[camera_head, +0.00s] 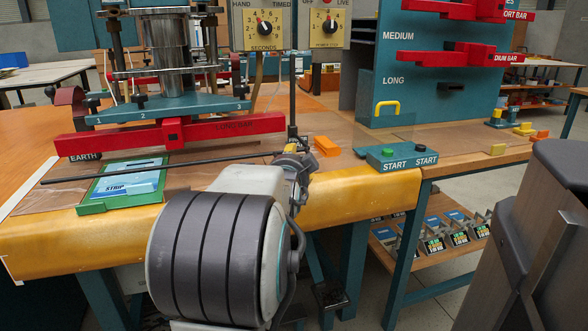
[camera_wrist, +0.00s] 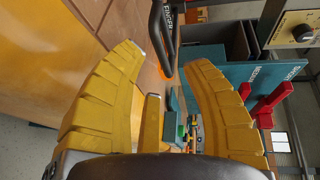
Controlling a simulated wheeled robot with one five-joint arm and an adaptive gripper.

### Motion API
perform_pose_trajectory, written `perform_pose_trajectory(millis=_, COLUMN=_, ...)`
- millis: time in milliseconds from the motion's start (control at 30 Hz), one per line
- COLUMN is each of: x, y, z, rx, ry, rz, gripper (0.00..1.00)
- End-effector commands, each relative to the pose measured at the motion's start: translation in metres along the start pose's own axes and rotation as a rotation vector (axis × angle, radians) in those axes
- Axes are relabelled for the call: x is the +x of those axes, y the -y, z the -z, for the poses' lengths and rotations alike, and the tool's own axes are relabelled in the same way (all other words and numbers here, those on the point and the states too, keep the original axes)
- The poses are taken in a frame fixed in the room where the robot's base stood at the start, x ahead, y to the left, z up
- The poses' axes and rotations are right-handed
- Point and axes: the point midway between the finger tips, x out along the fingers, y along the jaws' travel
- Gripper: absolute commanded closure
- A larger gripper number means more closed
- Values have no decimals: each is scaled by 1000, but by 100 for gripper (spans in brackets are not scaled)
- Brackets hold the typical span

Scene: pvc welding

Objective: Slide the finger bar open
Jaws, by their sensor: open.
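A long thin black rod (camera_head: 150,168), which looks like the finger bar, runs across the press table just in front of the red bar. Its right end lies close to my gripper (camera_head: 292,150), which hides the area there. In the wrist view a black bar with small lettering (camera_wrist: 158,35) shows beyond the fingertips at top centre. The bar appears apart from the fingers. I cannot tell the exact gap.
The red long bar (camera_head: 215,133) hangs under the teal press head (camera_head: 150,107). A green tray with a strip (camera_head: 125,186) lies at the left. An orange block (camera_head: 326,146) and a START box (camera_head: 400,158) are to the right. A teal rack (camera_head: 440,75) stands behind.

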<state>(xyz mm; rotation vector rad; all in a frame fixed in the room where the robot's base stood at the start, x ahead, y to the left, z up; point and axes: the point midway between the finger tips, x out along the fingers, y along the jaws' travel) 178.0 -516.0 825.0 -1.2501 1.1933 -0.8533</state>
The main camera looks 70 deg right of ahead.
Motion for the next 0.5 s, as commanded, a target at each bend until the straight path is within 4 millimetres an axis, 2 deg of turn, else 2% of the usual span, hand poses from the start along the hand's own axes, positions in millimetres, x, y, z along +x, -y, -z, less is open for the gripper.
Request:
perform_pose_trajectory(millis=33, x=7, y=-5, z=-1, rx=0, ry=1, rz=1, gripper=57)
perform_pose_trajectory(millis=200, x=21, y=-4, z=-1, rx=-1, ry=1, rz=0, gripper=57)
perform_pose_trajectory(millis=500, x=35, y=-2, z=-1, rx=-1, ry=1, rz=-1, gripper=57)
